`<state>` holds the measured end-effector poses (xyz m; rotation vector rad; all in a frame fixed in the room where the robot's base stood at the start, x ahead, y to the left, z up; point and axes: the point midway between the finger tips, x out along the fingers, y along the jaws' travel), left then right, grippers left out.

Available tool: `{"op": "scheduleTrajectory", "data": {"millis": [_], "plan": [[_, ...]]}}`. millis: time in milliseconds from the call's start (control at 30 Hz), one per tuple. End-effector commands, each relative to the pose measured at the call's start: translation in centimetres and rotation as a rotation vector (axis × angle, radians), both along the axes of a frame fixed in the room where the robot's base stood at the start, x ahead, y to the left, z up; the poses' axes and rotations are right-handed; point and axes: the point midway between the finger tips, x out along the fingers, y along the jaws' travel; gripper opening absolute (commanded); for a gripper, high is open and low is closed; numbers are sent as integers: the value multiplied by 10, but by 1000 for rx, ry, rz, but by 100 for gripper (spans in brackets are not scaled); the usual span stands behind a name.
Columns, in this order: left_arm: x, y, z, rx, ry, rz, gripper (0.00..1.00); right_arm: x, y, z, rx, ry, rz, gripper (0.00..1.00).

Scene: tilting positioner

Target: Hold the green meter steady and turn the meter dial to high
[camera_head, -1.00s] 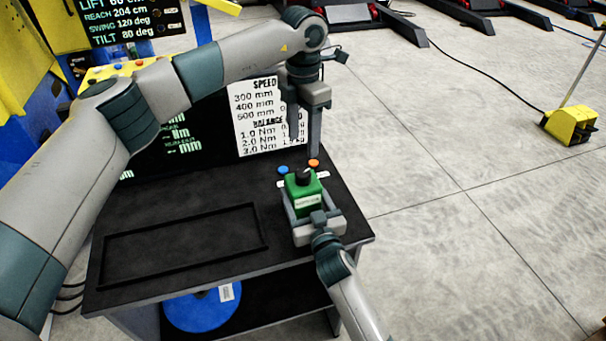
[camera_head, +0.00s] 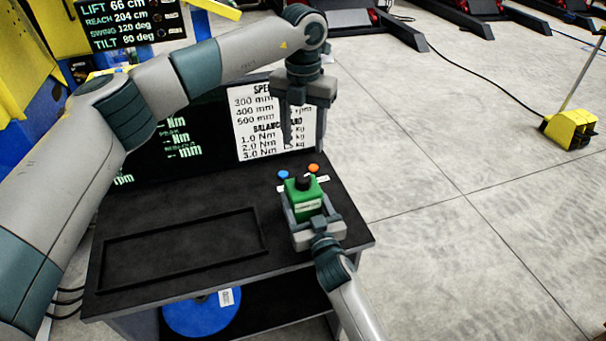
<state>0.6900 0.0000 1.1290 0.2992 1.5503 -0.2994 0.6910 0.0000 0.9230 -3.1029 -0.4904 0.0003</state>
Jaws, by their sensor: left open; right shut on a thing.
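The green meter (camera_head: 307,204) stands upright near the right front of the dark bench, with a pale label on its near face. Its black dial (camera_head: 303,183) is on top; the dial's setting is too small to read. My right gripper (camera_head: 306,207) comes from the near side and is shut on the meter, a finger on each side. My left gripper (camera_head: 300,140) points down above and behind the meter, in front of the white sheet. It is open and empty, apart from the dial.
Behind the meter are a blue button (camera_head: 283,174) and an orange button (camera_head: 313,168). A display board with a white sheet (camera_head: 262,125) stands at the back of the bench (camera_head: 225,185). A shallow black rectangular frame (camera_head: 185,247) lies left of the meter.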

Motion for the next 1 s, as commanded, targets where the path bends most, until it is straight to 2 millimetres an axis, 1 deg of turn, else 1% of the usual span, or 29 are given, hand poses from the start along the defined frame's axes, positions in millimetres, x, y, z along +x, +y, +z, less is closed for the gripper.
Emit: {"op": "scheduleTrajectory", "data": {"millis": [167,267,467,800,1000], "plan": [[0,0,-6,0,0,-1,51,0,0,-1,-1,1,0,34],[0,0,-14,-1,1,-1,51,0,0,-1,-1,1,0,34],[0,0,-40,0,2,-1,51,0,0,-1,-1,1,0,34],[-1,0,-95,1,2,-2,51,0,0,-1,-1,1,0,34],[0,0,-115,-1,1,-1,51,0,0,-1,-1,1,0,34]]}}
